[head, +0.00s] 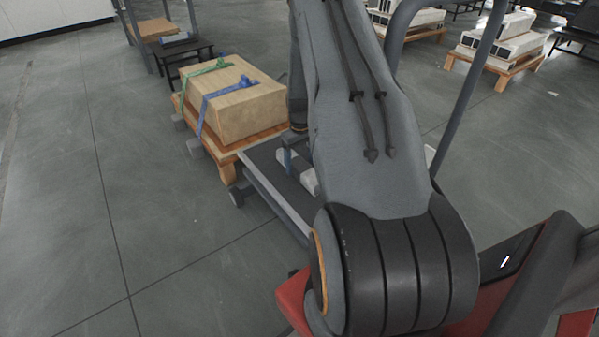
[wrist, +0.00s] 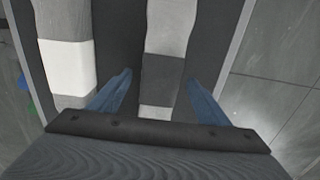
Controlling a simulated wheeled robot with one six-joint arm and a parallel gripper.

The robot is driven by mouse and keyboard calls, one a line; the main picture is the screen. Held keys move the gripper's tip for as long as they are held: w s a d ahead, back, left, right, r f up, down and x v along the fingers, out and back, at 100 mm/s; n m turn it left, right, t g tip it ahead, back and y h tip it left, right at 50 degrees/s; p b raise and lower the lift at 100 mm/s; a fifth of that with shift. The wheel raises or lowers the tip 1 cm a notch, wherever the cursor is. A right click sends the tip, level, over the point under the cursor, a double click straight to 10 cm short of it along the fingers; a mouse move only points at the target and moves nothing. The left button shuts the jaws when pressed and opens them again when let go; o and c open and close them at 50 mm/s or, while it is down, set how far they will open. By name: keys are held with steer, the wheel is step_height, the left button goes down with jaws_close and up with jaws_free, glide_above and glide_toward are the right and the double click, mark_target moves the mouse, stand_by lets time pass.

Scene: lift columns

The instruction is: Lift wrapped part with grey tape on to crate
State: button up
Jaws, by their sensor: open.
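Two wrapped parts lie side by side on a dark cart top (wrist: 118,30). The part with the dark grey tape band (wrist: 162,80) runs between the two blue fingers of my open gripper (wrist: 158,92). The fingers stand apart from it on either side. The other part, with a white tape band (wrist: 68,68), lies to the left, outside the fingers. In the head view my gripper (head: 288,160) is low over the cart (head: 262,160), mostly hidden by my arm. The wooden crate (head: 245,108), with one green and one blue strap, sits on a pallet just beyond the cart.
The crate's pallet (head: 228,150) almost touches the cart's far end. A dark low table (head: 188,48) stands behind the crate. Pallets with white blocks (head: 505,45) are at the far right. The floor on the left (head: 80,200) is clear.

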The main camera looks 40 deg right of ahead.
steer(key=shift+f, duration=0.65)
steer(key=shift+c, duration=0.4)
steer(key=shift+r, duration=0.1)
steer(key=c, duration=1.5)
